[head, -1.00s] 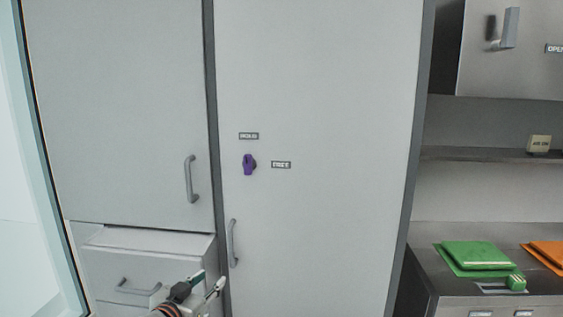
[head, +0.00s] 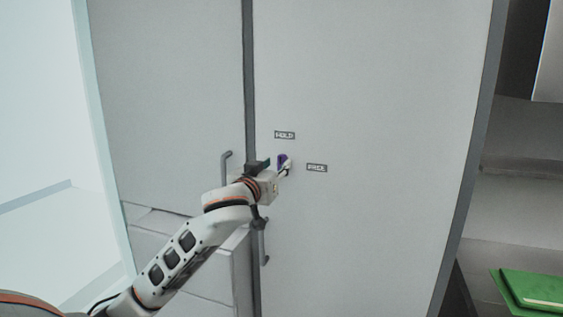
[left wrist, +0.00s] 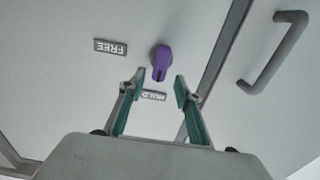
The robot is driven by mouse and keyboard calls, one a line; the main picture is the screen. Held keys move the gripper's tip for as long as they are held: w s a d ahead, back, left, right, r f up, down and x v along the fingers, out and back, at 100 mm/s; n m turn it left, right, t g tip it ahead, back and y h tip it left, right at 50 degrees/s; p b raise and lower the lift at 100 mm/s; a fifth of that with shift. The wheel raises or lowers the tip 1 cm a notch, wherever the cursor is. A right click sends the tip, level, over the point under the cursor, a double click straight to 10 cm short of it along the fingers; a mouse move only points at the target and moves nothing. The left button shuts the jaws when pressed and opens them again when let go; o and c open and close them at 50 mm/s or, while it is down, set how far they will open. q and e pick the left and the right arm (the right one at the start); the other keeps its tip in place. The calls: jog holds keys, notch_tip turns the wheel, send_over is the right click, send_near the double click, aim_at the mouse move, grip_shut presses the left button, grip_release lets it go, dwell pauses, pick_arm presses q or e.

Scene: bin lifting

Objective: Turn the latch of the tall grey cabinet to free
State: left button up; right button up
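The tall grey cabinet (head: 390,120) has a purple latch (head: 283,160) on its door, beside a HOLD label (head: 285,135) above it and a FREE label (head: 317,168) to its right. In the left wrist view the picture is turned over, and the latch (left wrist: 162,63) points at the HOLD label (left wrist: 153,96). The FREE label (left wrist: 110,47) is off to its left there. My left gripper (head: 275,167) is at the latch, partly hiding it. Its fingers (left wrist: 158,86) are open, one to each side of the latch's pointed end, with gaps visible. My right gripper is not in view.
A door handle (head: 264,243) is just below my left gripper. Another handle (head: 225,167) is on the neighbouring cabinet to the left, with a pulled-out drawer (head: 200,262) beneath. A green item (head: 535,290) lies on the counter at right.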

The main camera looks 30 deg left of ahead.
aim_at(280, 161)
pick_arm(q)
jog(key=shift+x, duration=1.7)
grip_shut()
